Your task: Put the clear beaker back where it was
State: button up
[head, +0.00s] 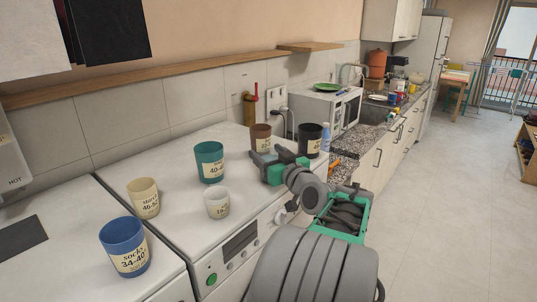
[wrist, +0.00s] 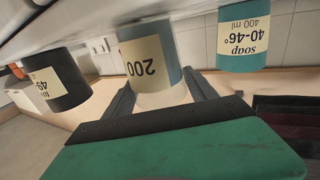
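In the wrist view, which is upside down, a grey-blue beaker (wrist: 176,46) labelled 200 stands between my two fingers; tan shows through or in its rim end, so it looks see-through. My gripper (head: 263,158) is over the white machine top, at the brown cup (head: 260,131). Whether the fingers press on the beaker is unclear. In the head view my gripper hides most of what is between the fingers. A pale whitish cup (head: 216,203) stands nearer the front edge.
A teal cup (head: 209,161) stands left of my gripper and a black cup (head: 310,139) right of it. A cream cup (head: 144,198) and a blue cup (head: 124,246) stand further left. The tiled wall (head: 115,115) is behind.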

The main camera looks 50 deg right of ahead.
jog(key=o, duration=0.3)
jog(key=shift+r+p, duration=0.35)
jog(key=shift+p, duration=0.15)
jog(key=b+v, duration=0.4)
jog(key=v, duration=0.8)
jog(key=shift+f, duration=0.15)
